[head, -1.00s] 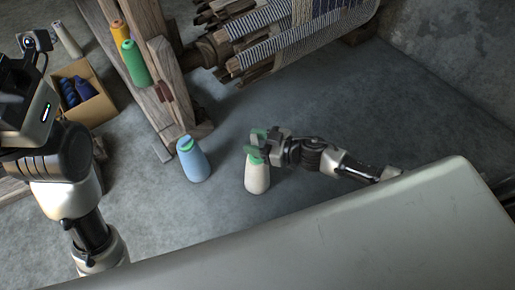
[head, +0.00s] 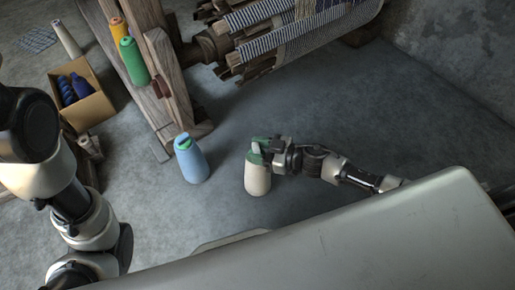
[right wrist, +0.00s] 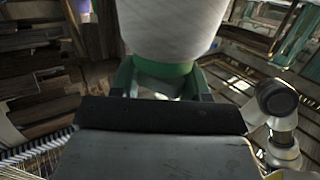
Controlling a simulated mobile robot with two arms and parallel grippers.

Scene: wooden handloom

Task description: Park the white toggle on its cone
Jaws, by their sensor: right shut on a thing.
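The white cone (head: 257,180) stands upright on the floor in the middle of the head view. My right gripper (head: 258,150) is at its top, with its green fingers shut on a small pale piece, which looks like the white toggle (head: 255,147). The toggle is mostly hidden by the fingers, and I cannot tell whether it touches the cone. In the right wrist view the white cone (right wrist: 172,25) fills the top middle, with a green band at its narrow end close to the gripper (right wrist: 163,88). My left arm shows at the left, but its gripper is out of view.
A blue cone (head: 191,160) with a green top stands just left of the white one. The wooden loom (head: 170,75) holds green (head: 134,62) and orange (head: 119,30) spools. A cardboard box (head: 92,108) of blue spools is at the left. Floor right of the loom is clear.

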